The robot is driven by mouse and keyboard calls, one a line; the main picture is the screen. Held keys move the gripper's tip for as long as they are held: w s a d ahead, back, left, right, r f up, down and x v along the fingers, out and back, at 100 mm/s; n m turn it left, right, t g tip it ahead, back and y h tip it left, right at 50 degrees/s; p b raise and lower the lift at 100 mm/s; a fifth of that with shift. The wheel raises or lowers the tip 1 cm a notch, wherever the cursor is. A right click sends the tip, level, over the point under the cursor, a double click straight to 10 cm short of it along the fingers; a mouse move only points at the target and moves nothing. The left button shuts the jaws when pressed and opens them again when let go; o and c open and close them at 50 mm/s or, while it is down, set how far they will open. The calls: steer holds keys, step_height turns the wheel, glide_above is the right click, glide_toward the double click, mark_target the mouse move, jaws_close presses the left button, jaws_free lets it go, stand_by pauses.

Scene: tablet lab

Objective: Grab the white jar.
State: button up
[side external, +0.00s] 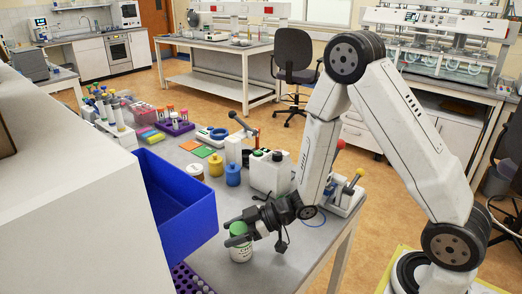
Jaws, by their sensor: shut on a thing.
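The jar looks upright. I cannot tell whether its base touches the bench.
A blue bin (178,206) stands close on the left, and a purple rack (184,283) lies below it. Bare bench (290,262) lies to the right of the jar.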

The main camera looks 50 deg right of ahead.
steer(key=shift+r, duration=0.2)
steer(key=shift+r, duration=4.8)
